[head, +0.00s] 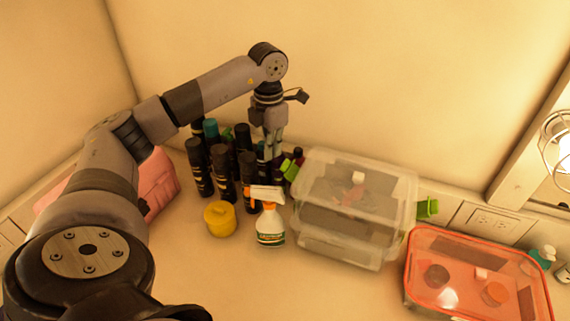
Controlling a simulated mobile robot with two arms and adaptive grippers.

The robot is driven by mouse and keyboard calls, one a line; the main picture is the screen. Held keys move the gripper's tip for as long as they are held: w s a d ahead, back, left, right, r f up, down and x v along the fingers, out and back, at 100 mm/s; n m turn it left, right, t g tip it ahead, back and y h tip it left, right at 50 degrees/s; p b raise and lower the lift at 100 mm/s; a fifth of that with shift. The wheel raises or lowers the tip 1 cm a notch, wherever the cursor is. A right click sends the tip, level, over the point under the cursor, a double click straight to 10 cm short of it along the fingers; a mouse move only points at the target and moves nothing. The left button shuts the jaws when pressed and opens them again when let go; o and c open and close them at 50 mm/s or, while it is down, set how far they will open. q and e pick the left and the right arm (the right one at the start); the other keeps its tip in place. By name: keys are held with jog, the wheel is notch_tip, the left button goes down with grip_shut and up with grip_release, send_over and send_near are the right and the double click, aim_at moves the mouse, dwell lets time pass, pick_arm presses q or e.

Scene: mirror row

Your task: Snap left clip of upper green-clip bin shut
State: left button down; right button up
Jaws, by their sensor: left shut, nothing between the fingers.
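The upper green-clip bin (385,185) is clear, with a translucent lid, and small things show through it. It seems to sit on another clear bin (340,252). Its left green clip (290,170) sticks out from the bin's left side, tilted away from the wall. A right green clip (428,208) sticks out on the other side. My left gripper (273,156) points down just left of and behind the left clip, shut and empty. I cannot tell whether it touches the clip. My right gripper is not in view.
Several dark bottles (222,172) crowd left of the bin, close to my gripper. A spray bottle (270,225) and a yellow tub (220,218) stand in front. A red-lidded bin (478,270) is at right, a pink bin (160,182) behind my arm. The counter's front middle is clear.

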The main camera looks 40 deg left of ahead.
pick_arm(q)
jog(key=shift+f, duration=0.1)
dwell(0.5)
jog(key=shift+f+b, duration=1.05)
jog(key=shift+f, duration=0.55)
jog(key=shift+w+d+r+p, duration=0.15)
jog(key=shift+w+d+p, duration=0.1)
jog(key=shift+d, duration=0.3)
jog(key=shift+w+d+r+p, duration=0.1)
jog(key=shift+d+r+p, duration=0.15)
jog(key=shift+d, duration=0.35)
jog(key=shift+w+d+r+p, duration=0.1)
jog(key=shift+w+d+p, duration=0.15)
jog(key=shift+d, duration=0.3)
jog(key=shift+w+d+r+p, duration=0.2)
jog(key=shift+d+p, duration=0.15)
jog(key=shift+d, duration=0.4)
jog(key=shift+w+d+r+p, duration=0.2)
jog(key=shift+d+p, duration=0.1)
jog(key=shift+d, duration=0.45)
jog(key=shift+s+a+r+p, duration=0.1)
jog(key=shift+a+r+p, duration=0.05)
jog(key=shift+r+p, duration=0.65)
jog(key=shift+a+r+p, duration=0.2)
jog(key=shift+r+p, duration=0.3)
jog(key=shift+r, duration=0.6)
jog(key=shift+s+a+r+p, duration=0.1)
jog(key=shift+a+r+p, duration=0.05)
jog(key=shift+r+p, duration=0.65)
jog(key=shift+r, duration=0.2)
